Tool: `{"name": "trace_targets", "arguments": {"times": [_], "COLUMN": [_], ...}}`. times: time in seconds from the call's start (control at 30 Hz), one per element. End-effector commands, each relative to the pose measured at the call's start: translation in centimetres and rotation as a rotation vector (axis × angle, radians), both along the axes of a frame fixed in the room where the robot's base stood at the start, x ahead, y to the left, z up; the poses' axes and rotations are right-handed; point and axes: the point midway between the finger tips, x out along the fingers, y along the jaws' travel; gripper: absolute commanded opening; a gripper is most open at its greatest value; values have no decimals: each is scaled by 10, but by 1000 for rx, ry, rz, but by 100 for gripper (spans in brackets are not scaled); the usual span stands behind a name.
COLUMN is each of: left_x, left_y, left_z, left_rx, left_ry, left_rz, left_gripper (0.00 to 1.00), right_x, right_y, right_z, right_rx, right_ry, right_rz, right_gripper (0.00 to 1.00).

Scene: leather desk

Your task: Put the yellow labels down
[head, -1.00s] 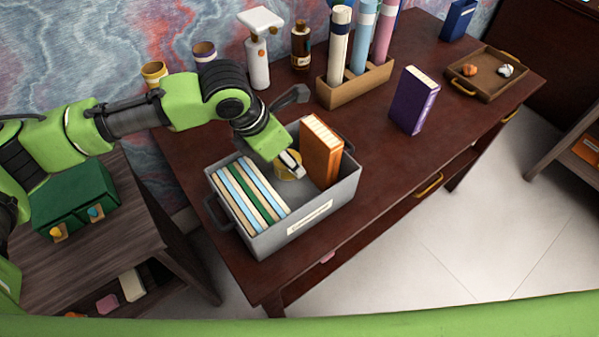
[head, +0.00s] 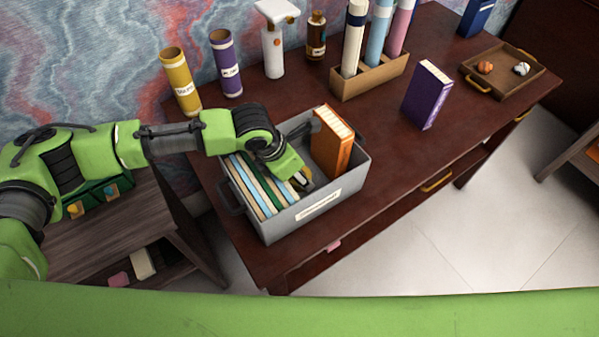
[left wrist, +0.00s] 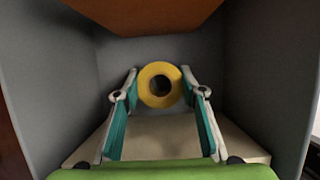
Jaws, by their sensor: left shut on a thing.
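The yellow labels (left wrist: 147,92) are a round yellow roll with a dark centre hole, seen end-on in the left wrist view. My left gripper (left wrist: 160,82) is shut on the roll, one finger on each side. In the head view the left gripper (head: 302,180) reaches down inside the grey bin (head: 317,210), between the upright files (head: 256,188) and the orange book (head: 332,140). There the arm mostly hides the roll. I cannot tell whether the roll touches the bin floor. My right gripper is out of view.
Yellow (head: 180,82) and purple (head: 227,64) tubes and a white spray bottle (head: 274,48) stand behind the bin. A tube holder (head: 371,78), a purple book (head: 427,95) and a wooden tray (head: 503,88) are to the right. Desk space right of the bin is clear.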

Motion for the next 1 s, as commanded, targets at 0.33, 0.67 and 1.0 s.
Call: {"name": "trace_targets", "arguments": {"times": [0.33,0.67,1.0], "left_x": [0,-2,-16], "left_y": [0,4,27], "left_z": [-1,11,76], "left_rx": [0,-1,-1], "left_ry": [0,0,-2], "left_rz": [0,1,2], "left_gripper": [55,55,55], "right_x": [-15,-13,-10], "right_y": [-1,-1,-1], "right_z": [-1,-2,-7], "right_rx": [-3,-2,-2], "right_ry": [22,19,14], "right_rz": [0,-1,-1], "right_gripper": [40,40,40]}}
